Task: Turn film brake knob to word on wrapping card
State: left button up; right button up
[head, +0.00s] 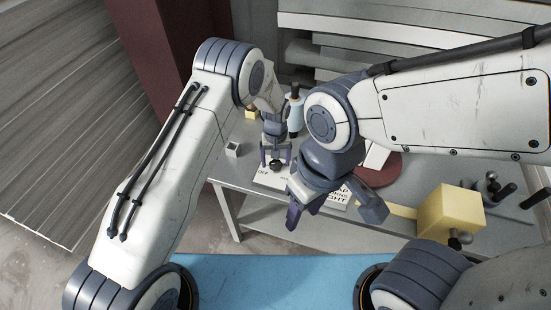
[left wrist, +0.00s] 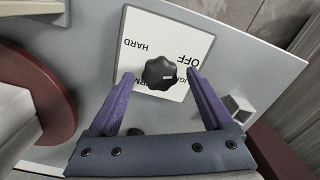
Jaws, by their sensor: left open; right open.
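The black lobed film brake knob (left wrist: 160,72) sits on a white dial plate (left wrist: 150,25) in the left wrist view. HARD and OFF are readable there, and other lettering is partly covered. A small white mark shows on the knob. My left gripper (left wrist: 160,78) is open, its purple fingers on either side of the knob; contact cannot be told. In the head view, my left gripper (head: 275,158) is over the knob (head: 276,166). The wrapping card (head: 339,196) shows WRAP, TURNS and LIGHT, partly hidden by my right gripper (head: 334,210), which is open and empty above it.
A dark red disc (head: 388,167) lies right of the card, with a yellow block (head: 450,213) farther right. A small grey open box (head: 232,149) stands left of the dial. A light blue bottle-like object (head: 296,117) stands behind. The grey bench (head: 228,186) has bare space at its left front.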

pick_arm(q)
jog(key=shift+f, duration=0.2)
grip_shut()
jog(key=shift+m, duration=0.3)
